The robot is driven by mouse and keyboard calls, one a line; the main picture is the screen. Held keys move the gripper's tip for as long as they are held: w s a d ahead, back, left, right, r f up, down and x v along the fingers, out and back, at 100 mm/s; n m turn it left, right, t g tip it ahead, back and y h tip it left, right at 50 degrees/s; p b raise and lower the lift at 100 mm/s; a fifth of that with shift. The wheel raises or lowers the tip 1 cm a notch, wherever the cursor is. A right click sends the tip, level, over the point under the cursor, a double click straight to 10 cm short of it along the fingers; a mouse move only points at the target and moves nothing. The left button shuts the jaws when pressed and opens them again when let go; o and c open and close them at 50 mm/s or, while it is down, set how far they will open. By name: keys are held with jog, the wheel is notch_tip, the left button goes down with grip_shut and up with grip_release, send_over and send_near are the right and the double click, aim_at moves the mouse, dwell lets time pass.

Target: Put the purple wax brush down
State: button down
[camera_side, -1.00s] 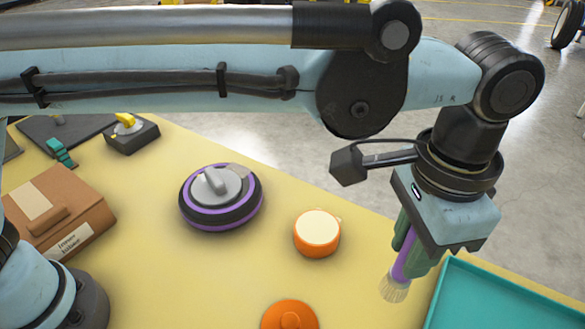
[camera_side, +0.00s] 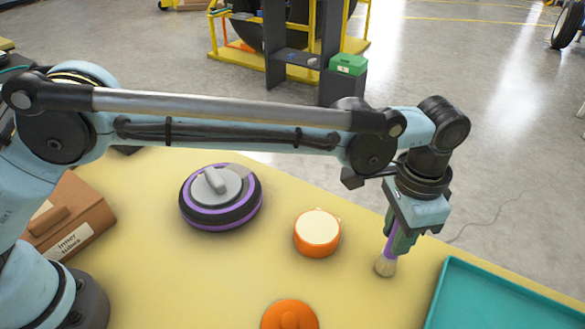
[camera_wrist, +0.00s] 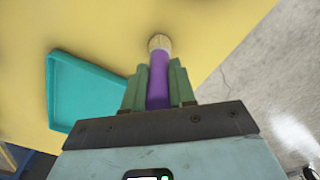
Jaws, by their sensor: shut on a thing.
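The purple wax brush (camera_side: 386,264) has a purple handle and pale bristles. My gripper (camera_side: 398,243) is shut on its handle in the side view. The brush points bristles down, slightly tilted, over the yellow table between the orange tin and the teal tray. I cannot tell whether the bristles touch the table. In the wrist view the purple handle of the brush (camera_wrist: 158,80) lies between the two green fingers of my gripper (camera_wrist: 159,82), with the bristles beyond them.
An open orange tin of pale wax (camera_side: 317,233) stands left of the brush, its orange lid (camera_side: 290,316) nearer the front. A teal tray (camera_side: 440,290) lies to the right. A purple-ringed round tool (camera_side: 221,197) and a brown box (camera_side: 72,225) are further left. Bare yellow table surrounds the brush.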

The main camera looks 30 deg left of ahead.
jog(key=shift+f, duration=0.15)
jog(key=c, duration=0.9)
grip_release()
